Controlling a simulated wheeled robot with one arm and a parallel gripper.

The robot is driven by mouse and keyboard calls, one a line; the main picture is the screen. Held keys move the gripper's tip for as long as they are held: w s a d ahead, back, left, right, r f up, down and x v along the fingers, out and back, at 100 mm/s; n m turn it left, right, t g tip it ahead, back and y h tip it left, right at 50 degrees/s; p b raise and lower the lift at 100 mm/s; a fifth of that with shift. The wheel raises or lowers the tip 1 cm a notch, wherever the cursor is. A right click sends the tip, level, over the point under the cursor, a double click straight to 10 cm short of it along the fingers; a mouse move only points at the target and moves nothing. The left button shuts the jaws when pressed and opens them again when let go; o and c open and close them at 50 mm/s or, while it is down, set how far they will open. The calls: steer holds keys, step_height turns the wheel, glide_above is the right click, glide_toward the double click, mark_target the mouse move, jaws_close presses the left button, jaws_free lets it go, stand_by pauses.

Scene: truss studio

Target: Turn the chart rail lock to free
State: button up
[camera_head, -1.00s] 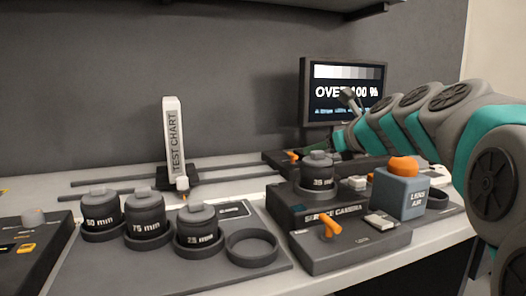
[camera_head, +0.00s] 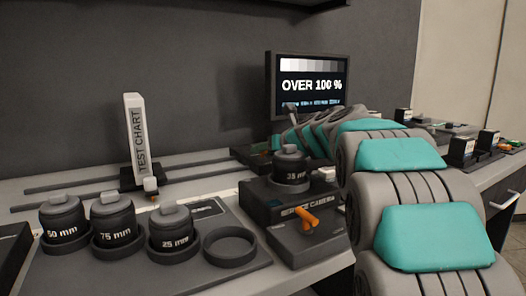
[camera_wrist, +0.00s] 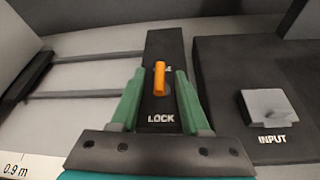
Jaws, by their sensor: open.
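The chart rail lock shows in the wrist view as a dark plate (camera_wrist: 165,47) at the end of two rails, with an orange lever (camera_wrist: 160,79). The lever lies along the picture's vertical. "LOCK" is printed on its near side; a label by its far end is mostly covered. My gripper (camera_wrist: 161,84) is open, with one green finger on each side of the lever. Gaps show between the fingers and the lever. In the head view the gripper is largely hidden behind the 35 mm lens (camera_head: 291,166) and my arm. The test chart (camera_head: 137,135) stands upright on the rails (camera_head: 75,184).
The camera base (camera_head: 268,205) and a second orange lever (camera_head: 307,220) are in front of my arm. Lenses (camera_head: 112,222) and an empty ring (camera_head: 229,247) sit at the left. The monitor (camera_head: 310,85) reads "OVER 100 %". A grey block marked INPUT (camera_wrist: 268,107) is right of the gripper.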

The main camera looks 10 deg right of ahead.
steer(key=shift+w+a+f, duration=0.15)
steer(key=shift+w, duration=0.2)
jaws_close()
stand_by(0.3)
